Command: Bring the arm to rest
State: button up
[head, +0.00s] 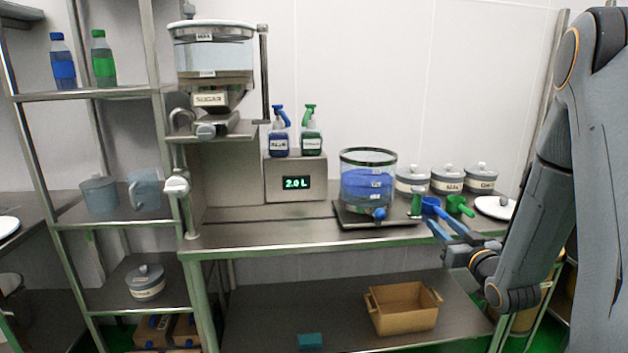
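My arm comes in from the right side of the head view, bent at the elbow and wrist. My gripper (436,217) points left over the right part of the steel table (290,238), near its front edge. Its two blue fingers look apart, with a gap between them, and I see nothing held. A blue scoop (430,204) lies just beyond the fingertips in the picture; whether they touch it I cannot tell.
A glass vessel of blue liquid (368,185) stands left of my gripper. A green scoop (459,205), lidded jars (447,185) and a white plate (494,207) are close behind it. A tan crate (402,312) sits on the lower shelf. The table's left front is clear.

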jog(key=s+a+f+m+g+h, duration=0.1)
jog(key=s+a+f+g, duration=0.25)
jog(key=s+g, duration=0.2)
jog(key=s+a+f+g+h, duration=0.2)
jog(key=s+a+f+g, duration=0.15)
jog(key=s+g, duration=0.2)
jog(key=s+a+g, duration=0.3)
jog(key=s+a, duration=0.1)
jog(key=s, duration=0.6)
jog(key=s+a+r+g, duration=0.1)
jog(key=s+a+g, duration=0.2)
jog(key=s, duration=0.8)
jog(key=shift+s+a+r+g+y, duration=0.2)
jog(key=shift+a+r+g+y, duration=0.15)
jog(key=shift+a, duration=0.35)
